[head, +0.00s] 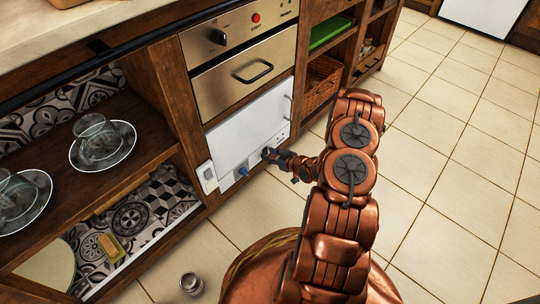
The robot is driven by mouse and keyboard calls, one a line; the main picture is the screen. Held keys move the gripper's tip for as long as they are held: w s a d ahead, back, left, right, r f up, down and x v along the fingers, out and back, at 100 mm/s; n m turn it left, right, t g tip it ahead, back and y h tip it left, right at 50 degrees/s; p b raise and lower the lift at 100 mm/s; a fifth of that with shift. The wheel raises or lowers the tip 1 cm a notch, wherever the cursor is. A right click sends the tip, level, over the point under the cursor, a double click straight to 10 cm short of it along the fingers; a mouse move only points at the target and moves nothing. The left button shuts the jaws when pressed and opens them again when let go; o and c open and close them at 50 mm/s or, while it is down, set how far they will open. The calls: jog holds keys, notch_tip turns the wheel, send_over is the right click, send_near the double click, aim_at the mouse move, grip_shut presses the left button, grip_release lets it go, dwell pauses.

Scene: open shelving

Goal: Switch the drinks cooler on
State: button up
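A white appliance front (245,125), which looks like the drinks cooler, sits low in the wooden unit under a metal drawer. Along its lower edge are a small blue part (243,171) and a white box with a dark spot (208,177) at the left. Some small dark marks show near its right end. My gripper (268,154) is at the lower right part of this white front, very near or touching it. It is small and dark here, so its fingers cannot be told apart, and it hides part of the lower edge.
Above is a metal panel with a black knob (218,37) and a red button (256,17). Open shelves at left hold glass cups on saucers (103,158) and a yellow sponge-like block (111,247). A small metal cup (191,283) stands low at left. Tiled floor at right is clear.

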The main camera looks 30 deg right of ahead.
grip_shut()
jog(key=shift+f+t+p, duration=0.2)
jog(key=shift+t+p, duration=0.65)
jog(key=shift+t, duration=0.15)
jog(key=shift+f+t+y+p, duration=0.1)
jog(key=shift+t+y+p, duration=0.2)
jog(key=shift+t, duration=0.1)
jog(key=shift+o, duration=1.7)
grip_release()
